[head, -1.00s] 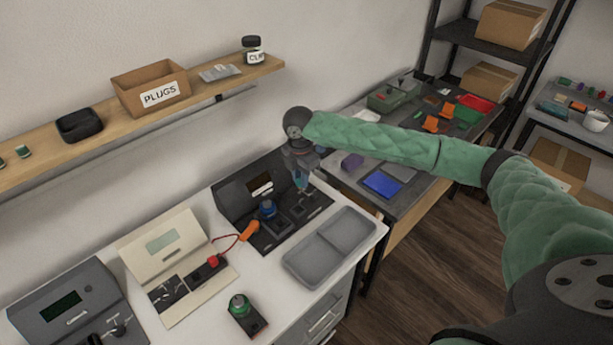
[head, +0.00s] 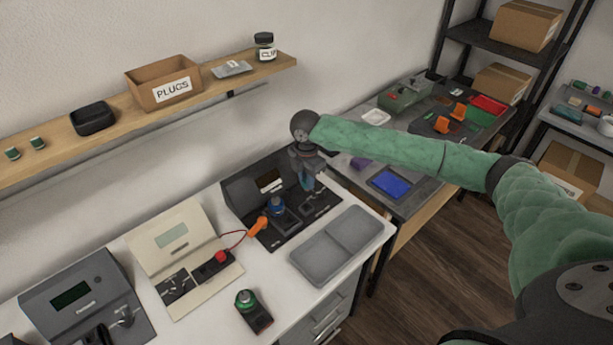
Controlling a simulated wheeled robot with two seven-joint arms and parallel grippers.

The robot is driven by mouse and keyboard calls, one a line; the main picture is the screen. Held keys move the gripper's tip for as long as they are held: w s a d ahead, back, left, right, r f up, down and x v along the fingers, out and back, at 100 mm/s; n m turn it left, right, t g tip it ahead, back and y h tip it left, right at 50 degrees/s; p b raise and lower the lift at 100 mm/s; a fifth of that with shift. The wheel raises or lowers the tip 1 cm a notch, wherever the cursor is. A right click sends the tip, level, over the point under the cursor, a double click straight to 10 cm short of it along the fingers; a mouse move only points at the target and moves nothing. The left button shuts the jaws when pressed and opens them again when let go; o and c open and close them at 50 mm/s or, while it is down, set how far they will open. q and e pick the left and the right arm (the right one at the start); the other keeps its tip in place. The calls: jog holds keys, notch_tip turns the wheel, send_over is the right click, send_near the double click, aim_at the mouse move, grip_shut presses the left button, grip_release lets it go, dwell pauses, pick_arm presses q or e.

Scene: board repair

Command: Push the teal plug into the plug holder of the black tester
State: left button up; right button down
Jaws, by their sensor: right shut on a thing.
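The black tester (head: 240,201) stands at the back of the white bench, with a raised back panel and a low front deck. My right gripper (head: 308,183) points down over the right part of that deck and is shut on a small teal plug (head: 309,187), mostly hidden between the fingers. The plug is at or just above a dark block on the deck. I cannot tell whether it touches the plug holder or is inside it. My left gripper is out of view.
A blue-topped part (head: 277,205) stands on the deck left of my gripper. An orange-handled probe (head: 257,227) on a red cable lies near it. A grey two-part tray (head: 335,244) lies in front. A beige tester (head: 170,240) stands to the left.

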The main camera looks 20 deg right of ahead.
jog(key=shift+f+b, duration=0.35)
jog(key=shift+f, duration=2.65)
jog(key=shift+f, duration=0.75)
jog(key=shift+p, duration=0.6)
jog(key=shift+f, duration=0.4)
dwell(0.3)
jog(key=shift+f+p, duration=0.1)
jog(key=shift+p, duration=0.5)
jog(key=shift+f, duration=0.5)
dwell(1.4)
jog(key=c, duration=1.2)
grip_release()
jog(key=shift+o, duration=0.5)
